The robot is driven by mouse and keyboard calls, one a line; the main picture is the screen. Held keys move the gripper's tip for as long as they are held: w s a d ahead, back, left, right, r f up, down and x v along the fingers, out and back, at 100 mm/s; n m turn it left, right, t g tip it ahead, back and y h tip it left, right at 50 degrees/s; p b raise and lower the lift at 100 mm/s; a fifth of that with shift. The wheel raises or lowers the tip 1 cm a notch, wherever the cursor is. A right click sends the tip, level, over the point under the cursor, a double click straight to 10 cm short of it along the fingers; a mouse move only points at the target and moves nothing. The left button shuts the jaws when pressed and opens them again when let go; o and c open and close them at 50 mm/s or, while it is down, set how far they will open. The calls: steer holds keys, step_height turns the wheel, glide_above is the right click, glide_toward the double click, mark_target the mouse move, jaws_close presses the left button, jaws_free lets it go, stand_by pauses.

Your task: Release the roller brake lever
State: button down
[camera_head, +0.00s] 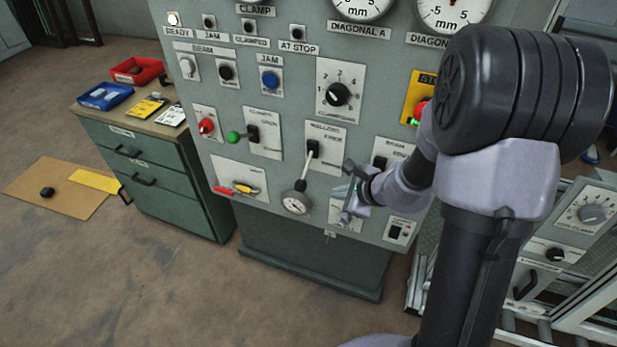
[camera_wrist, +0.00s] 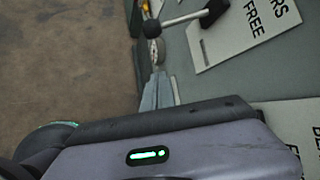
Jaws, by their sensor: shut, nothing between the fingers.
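The roller brake lever (camera_head: 308,165) is on a white plate on the grey control panel. Its metal rod slopes down and left from a dark pivot to a dark ball knob (camera_head: 300,186). In the wrist view the knob (camera_wrist: 152,28) and rod (camera_wrist: 182,19) show at the top, beside a plate (camera_wrist: 245,35) ending in "RS" and "FREE". My gripper (camera_head: 349,186) is to the right of the knob in the head view, in front of the panel. Its grey fingers (camera_wrist: 158,92) are together and empty, below the knob in the wrist view, with a gap between.
A round gauge (camera_head: 296,204) sits just below the knob. Other switches surround the lever, including a black one (camera_head: 380,161) to the right and a green-knobbed lever (camera_head: 235,137) to the left. A green drawer cabinet (camera_head: 150,175) stands left of the panel.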

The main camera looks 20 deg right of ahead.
mark_target(305, 172)
steer(key=b+x, duration=0.3)
steer(key=x, duration=0.7)
steer(key=a+r, duration=0.3)
steer(key=shift+w, duration=0.1)
